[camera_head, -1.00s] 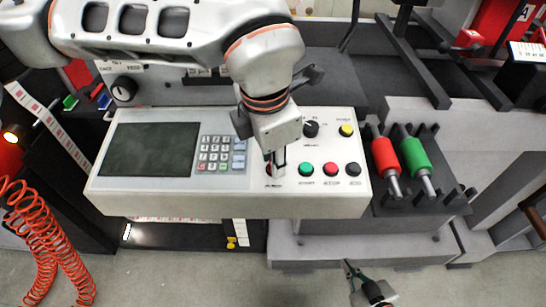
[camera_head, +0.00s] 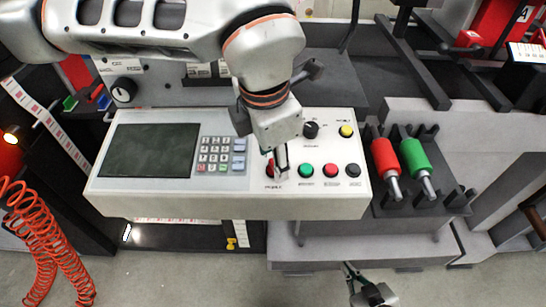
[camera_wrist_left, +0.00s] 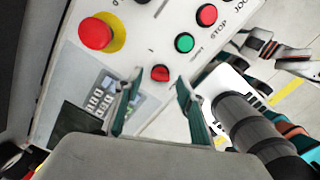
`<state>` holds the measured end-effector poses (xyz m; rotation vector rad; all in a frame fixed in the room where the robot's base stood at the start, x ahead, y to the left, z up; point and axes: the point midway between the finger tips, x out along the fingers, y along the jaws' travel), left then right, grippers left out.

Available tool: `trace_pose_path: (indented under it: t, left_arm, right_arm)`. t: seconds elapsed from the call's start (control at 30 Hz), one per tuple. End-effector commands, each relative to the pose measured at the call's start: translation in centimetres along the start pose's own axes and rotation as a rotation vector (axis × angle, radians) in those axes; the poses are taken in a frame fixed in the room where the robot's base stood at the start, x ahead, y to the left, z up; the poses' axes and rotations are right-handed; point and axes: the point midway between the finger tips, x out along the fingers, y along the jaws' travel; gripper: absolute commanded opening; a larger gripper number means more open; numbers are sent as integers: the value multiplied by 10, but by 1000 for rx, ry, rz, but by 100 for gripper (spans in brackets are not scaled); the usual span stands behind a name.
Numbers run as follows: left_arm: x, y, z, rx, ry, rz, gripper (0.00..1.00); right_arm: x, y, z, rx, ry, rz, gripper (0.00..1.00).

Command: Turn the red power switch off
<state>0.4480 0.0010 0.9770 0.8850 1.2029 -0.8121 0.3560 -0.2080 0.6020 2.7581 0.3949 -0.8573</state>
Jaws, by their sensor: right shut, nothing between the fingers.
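The red power switch (camera_head: 270,169) sits at the lower left of the button group on the white control panel (camera_head: 230,203). My left gripper (camera_head: 282,170) points down at it and partly covers it in the head view. In the left wrist view the red switch (camera_wrist_left: 160,73) shows in the gap between the two spread fingers of my left gripper (camera_wrist_left: 159,82). The fingers stand apart on either side of it; contact cannot be told. My right gripper (camera_head: 350,270) is low in the head view, in front of the machine, shut and empty.
Beside the switch are a green start button (camera_head: 306,171), a red stop button (camera_head: 331,171) and a black jog button (camera_head: 353,171). A keypad (camera_head: 214,153) and dark screen (camera_head: 150,150) lie left. Red (camera_head: 384,156) and green (camera_head: 415,156) rollers stand right.

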Motion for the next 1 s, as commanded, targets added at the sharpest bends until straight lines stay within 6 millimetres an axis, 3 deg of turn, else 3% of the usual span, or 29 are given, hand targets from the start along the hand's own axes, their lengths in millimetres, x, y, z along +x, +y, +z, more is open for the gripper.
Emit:
trace_pose_path:
  t: [0.3, 0.5, 0.7, 1.0]
  left_arm:
    - [-63, 1, 0, -1, -3, 4, 39]
    - [-95, 1, 0, -2, -2, 3, 39]
    - [-109, 0, 0, -1, -1, 1, 39]
    - [-110, 0, 0, -1, 0, 0, 39]
  right_arm:
    - [0, 0, -2, 2, 2, 1, 0]
    - [0, 0, -2, 3, 3, 2, 0]
    - [0, 0, -2, 3, 3, 2, 0]
    - [0, 0, -2, 3, 3, 1, 0]
